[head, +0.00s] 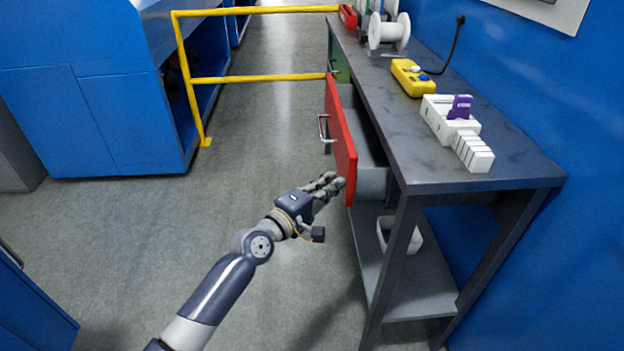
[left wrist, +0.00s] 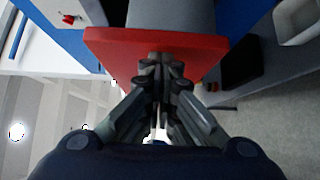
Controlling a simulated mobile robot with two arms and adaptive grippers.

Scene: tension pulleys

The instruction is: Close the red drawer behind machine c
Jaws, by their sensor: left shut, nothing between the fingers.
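The red drawer (head: 340,137) stands pulled out from the left side of the grey workbench (head: 415,140), with a metal handle (head: 323,130) on its front. My left gripper (head: 338,181) is shut and empty at the near end of the red front, by its lower part. In the left wrist view, the shut fingertips (left wrist: 160,68) overlap the red drawer front (left wrist: 110,45); I cannot tell for sure whether they touch it. The grey drawer body shows behind the front. My right gripper is not in view.
On the bench top are white holders (head: 455,128) with a purple item, a yellow control box (head: 411,77) and white spools (head: 388,31). A green drawer (head: 340,65) sits farther back. A yellow railing (head: 258,78) stands beyond. A white bin (head: 408,245) sits on the lower shelf. The floor left of the bench is clear.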

